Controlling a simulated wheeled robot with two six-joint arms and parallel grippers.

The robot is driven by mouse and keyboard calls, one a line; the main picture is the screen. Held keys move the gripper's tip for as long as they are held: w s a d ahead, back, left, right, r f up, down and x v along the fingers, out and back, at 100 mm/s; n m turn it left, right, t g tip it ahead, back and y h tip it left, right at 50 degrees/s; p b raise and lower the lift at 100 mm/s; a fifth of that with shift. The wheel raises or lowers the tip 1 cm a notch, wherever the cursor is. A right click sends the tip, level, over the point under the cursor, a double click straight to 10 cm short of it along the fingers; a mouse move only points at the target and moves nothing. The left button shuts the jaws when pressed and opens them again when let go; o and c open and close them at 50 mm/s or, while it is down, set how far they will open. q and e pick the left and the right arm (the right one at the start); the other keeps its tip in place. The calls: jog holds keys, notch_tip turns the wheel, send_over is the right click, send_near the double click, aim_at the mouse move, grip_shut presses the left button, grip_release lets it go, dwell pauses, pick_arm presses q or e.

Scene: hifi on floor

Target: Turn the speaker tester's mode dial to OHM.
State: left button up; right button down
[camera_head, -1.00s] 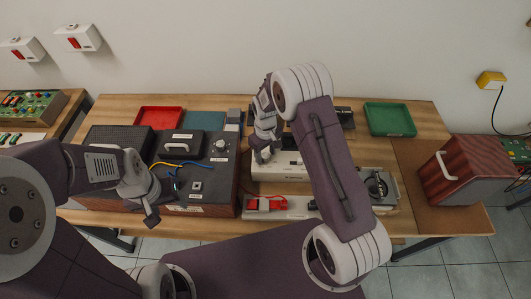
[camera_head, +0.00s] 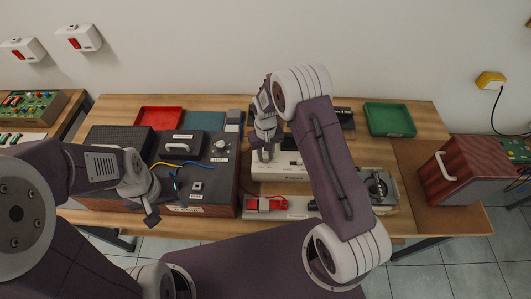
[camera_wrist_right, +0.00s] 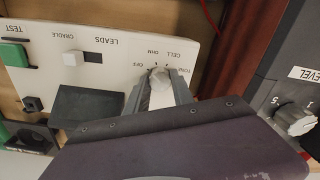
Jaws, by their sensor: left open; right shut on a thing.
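The speaker tester (camera_head: 285,172) is a low pale box in the middle of the bench, partly hidden by my right arm. In the right wrist view its white panel (camera_wrist_right: 105,20) appears upside down, with CELL, LEADS, CRADLE and TEST lettering. The mode dial (camera_wrist_right: 160,76) is a small light knob with small markings around it; where it points is too small to tell. My right gripper (camera_wrist_right: 160,92), also in the head view (camera_head: 266,156), is shut on the dial. My left gripper (camera_head: 152,210) is open and empty above the front of the dark speaker cabinet.
The dark cabinet (camera_head: 225,170) stands left of the tester; its LEVEL knob (camera_wrist_right: 296,121) shows close beside my right gripper. A green button (camera_wrist_right: 14,54) and white switch (camera_wrist_right: 73,58) share the panel. Red (camera_head: 160,117) and green (camera_head: 390,119) trays stand behind.

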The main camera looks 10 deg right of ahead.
aim_at(266, 155)
jog(key=m, duration=0.4)
jog(key=shift+m, duration=0.3)
dwell(0.3)
jog(key=c, duration=1.1)
grip_release()
jog(key=shift+r, duration=0.1)
notch_tip(266, 155, up, 8)
jog(key=shift+r, duration=0.45)
